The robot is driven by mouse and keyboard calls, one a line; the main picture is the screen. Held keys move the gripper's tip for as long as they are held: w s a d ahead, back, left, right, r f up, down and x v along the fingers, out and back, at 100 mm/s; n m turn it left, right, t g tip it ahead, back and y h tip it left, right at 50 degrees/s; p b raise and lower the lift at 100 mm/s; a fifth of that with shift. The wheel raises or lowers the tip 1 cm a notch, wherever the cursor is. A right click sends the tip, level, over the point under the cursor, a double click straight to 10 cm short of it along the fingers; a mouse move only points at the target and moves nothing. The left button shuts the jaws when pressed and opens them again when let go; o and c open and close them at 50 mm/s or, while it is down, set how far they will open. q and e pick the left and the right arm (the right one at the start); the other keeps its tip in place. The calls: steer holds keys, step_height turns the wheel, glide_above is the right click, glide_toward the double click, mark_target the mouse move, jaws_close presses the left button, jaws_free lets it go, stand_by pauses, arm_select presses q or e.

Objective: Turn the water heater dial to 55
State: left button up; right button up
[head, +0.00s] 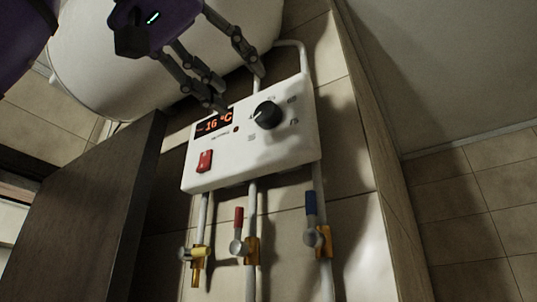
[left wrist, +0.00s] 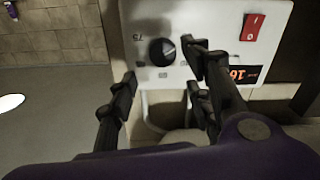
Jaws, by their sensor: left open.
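The water heater's white control box (head: 210,176) is on the tiled wall. Its round black dial (head: 267,114) is right of the orange display (head: 214,124), which reads about 16 °C. A red switch (head: 205,160) is at lower left. My left gripper (head: 240,88) is open above the box, its fingers spread near the display and the box's top edge. In the left wrist view, the dial (left wrist: 161,51) lies beyond and between the open fingers (left wrist: 160,92). The fingers appear apart from the dial. My right gripper is not visible.
The white tank (head: 130,62) is behind my gripper. Pipes with a yellow valve (head: 194,254), a red-handled valve (head: 239,222) and a blue-handled valve (head: 311,205) run below the box. A dark panel (head: 85,215) stands at left.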

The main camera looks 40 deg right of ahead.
mark_target(266, 108)
arm_select(q)
steer(key=x, duration=0.7)
steer(key=c, duration=1.1)
steer(key=shift+o, duration=0.2)
steer(key=shift+m, duration=0.3)
